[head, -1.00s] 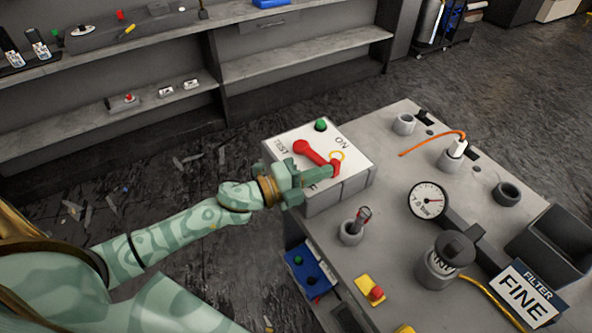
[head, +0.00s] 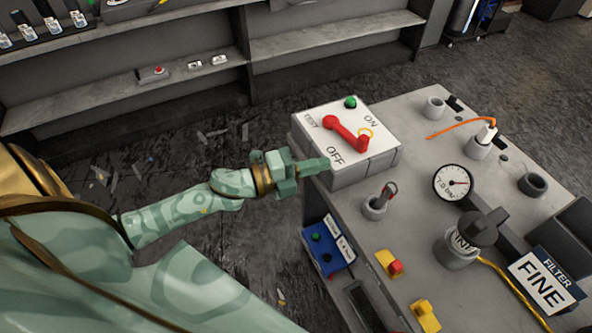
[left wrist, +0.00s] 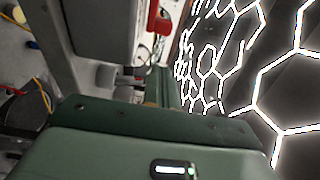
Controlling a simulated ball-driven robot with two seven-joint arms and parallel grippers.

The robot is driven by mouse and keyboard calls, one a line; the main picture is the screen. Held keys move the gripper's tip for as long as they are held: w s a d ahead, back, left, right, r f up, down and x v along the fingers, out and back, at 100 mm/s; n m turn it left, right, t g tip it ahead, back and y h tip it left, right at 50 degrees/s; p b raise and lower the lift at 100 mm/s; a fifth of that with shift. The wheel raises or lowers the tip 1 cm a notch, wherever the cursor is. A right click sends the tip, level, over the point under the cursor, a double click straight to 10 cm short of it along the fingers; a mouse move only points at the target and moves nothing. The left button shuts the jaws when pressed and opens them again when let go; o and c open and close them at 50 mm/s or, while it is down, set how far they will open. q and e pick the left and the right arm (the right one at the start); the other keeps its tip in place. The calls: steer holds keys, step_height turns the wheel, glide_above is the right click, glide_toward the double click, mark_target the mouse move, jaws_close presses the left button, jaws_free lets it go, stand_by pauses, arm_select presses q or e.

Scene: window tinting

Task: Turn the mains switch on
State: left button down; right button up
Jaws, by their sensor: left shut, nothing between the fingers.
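The mains switch (head: 312,141) is a grey box with a white face on the bench corner, marked TEST, ON and OFF. Its red lever (head: 346,133) slants down to the right, and its handle end lies between the ON and OFF marks, beside a yellow ring. A green lamp or button (head: 350,102) is on the box's far edge. My left gripper (head: 324,165) is shut and empty at the box's near left side, below OFF, apart from the lever. In the left wrist view a red part (left wrist: 153,18) shows beyond the green fingers. My right gripper is out of view.
The bench (head: 420,150) also carries a dial gauge (head: 453,183), a grey pot with a dark knob (head: 462,246), a FILTER FINE sign (head: 545,281) and an orange cable (head: 455,130). A blue box (head: 327,251) hangs on its side.

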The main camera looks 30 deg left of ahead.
arm_select(q)
steer(key=shift+s+a+r, duration=0.1)
steer(key=shift+s+a, duration=0.2)
steer(key=shift+s, duration=0.55)
steer(key=shift+s+a+f, duration=0.1)
steer(key=shift+s+a, duration=0.2)
steer(key=shift+s, duration=0.6)
steer(key=shift+s+a+r, duration=0.1)
steer(key=shift+s+a, duration=0.2)
steer(key=shift+s, duration=0.55)
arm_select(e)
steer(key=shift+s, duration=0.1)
